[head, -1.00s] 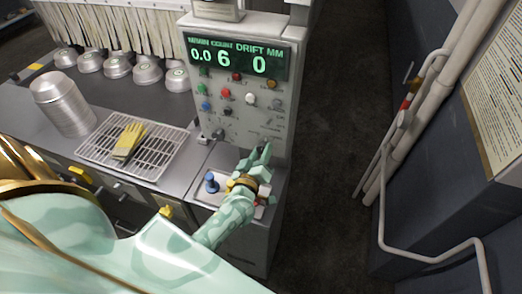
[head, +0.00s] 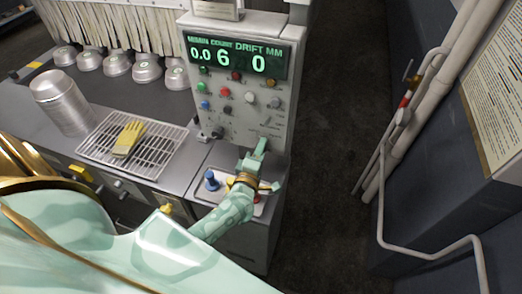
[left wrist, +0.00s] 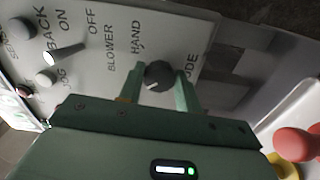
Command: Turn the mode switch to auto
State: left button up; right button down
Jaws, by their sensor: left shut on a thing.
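The mode switch (left wrist: 158,74) is a small dark round knob low on the grey control panel (head: 240,112). In the left wrist view it sits between the two green fingers of my left gripper (left wrist: 157,80), which is shut on it. The word HAND shows above the knob; the mode label is partly covered by a finger, and I cannot read an auto mark. A pale line shows on the knob's lower edge. In the head view my left gripper (head: 257,150) reaches the panel's lower right and hides the knob. My right gripper is not in view.
A toggle (left wrist: 66,54) sits near the knob. Floor right is clear.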

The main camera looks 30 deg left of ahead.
pick_arm(q)
jog(key=shift+n, duration=0.5)
jog(key=o, duration=1)
jog(key=shift+c, duration=0.2)
jog(key=b+v, duration=0.2)
jog(key=v, duration=1.4)
jog(key=shift+s, duration=0.2)
jog(key=shift+d, duration=0.1)
